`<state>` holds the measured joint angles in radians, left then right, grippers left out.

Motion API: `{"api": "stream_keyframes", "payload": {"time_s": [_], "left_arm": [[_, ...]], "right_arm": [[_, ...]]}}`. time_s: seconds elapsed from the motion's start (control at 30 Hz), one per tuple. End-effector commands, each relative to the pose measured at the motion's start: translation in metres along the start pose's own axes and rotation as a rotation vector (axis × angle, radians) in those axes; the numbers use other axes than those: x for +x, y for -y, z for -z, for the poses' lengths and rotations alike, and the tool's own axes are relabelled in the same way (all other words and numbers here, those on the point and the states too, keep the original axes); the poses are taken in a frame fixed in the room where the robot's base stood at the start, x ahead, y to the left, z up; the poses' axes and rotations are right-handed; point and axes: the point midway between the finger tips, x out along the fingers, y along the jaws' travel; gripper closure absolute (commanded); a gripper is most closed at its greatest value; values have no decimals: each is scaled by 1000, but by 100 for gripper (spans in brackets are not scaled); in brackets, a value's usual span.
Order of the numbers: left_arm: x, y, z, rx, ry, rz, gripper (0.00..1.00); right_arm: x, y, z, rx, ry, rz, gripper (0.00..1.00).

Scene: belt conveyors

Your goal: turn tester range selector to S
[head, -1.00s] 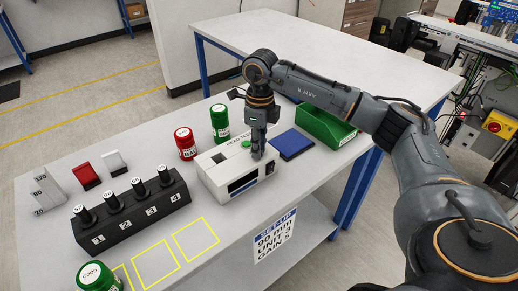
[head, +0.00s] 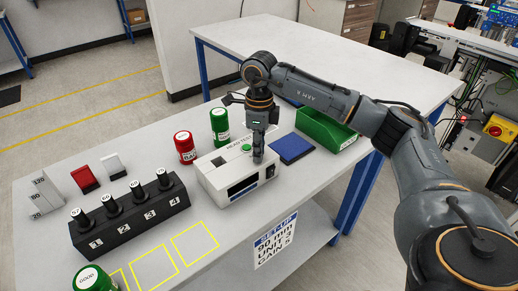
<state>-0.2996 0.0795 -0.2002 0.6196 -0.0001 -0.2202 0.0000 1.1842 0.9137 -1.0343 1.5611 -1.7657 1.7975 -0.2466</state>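The tester (head: 226,178) is a white box with a dark display window on its front and a green button (head: 246,148) on top. My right gripper (head: 258,158) points down at the top right of the tester, close to its front edge. Its fingers look close together, and the arm hides the spot beneath them. The range selector cannot be made out; it may be hidden by the gripper. A small dark detail (head: 270,171) shows on the tester's front right. My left gripper is not in view.
A red can (head: 185,148) and a green can (head: 220,126) stand behind the tester. A blue pad (head: 291,149) and green bin (head: 324,130) lie to its right. A black rack (head: 130,220) stands left.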

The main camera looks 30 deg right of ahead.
Motion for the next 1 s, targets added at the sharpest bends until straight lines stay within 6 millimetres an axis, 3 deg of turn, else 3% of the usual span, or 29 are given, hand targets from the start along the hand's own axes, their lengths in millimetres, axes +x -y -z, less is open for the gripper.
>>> {"api": "stream_keyframes", "payload": {"time_s": [0.1, 0.47, 1.0], "left_arm": [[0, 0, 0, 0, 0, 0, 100], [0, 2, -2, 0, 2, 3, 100], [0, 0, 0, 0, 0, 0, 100]], "right_arm": [[0, 0, 0, 0, 1, 0, 57], [-6, 0, 0, 1, 1, 1, 57], [-107, 0, -1, 0, 2, 2, 57]]}}
